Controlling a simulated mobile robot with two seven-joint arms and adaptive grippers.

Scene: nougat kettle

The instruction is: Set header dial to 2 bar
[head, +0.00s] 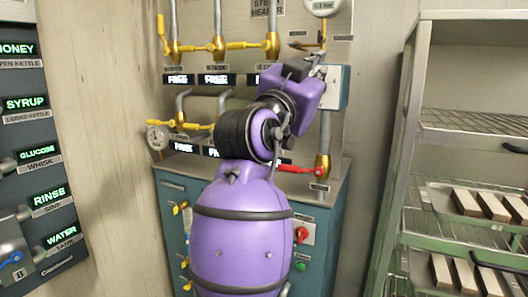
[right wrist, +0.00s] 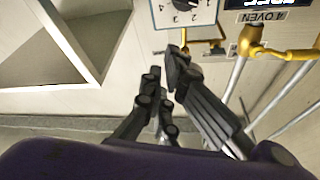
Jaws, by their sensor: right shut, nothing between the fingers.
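The header dial's white numbered plate (right wrist: 188,14) is at the top edge of the right wrist view, upside down, with its knob only partly in frame. In the head view a teal box with a pale front (head: 336,88) is at the panel's right side, partly behind my gripper; the dial setting cannot be read there. My right gripper (head: 318,68) is shut and empty beside this box. In the right wrist view the fingertips (right wrist: 166,68) are below the plate and appear apart from it. My left gripper is not in view.
A metal rack (head: 470,120) with trays of bars stands at right. Bare wall lies between panel and rack.

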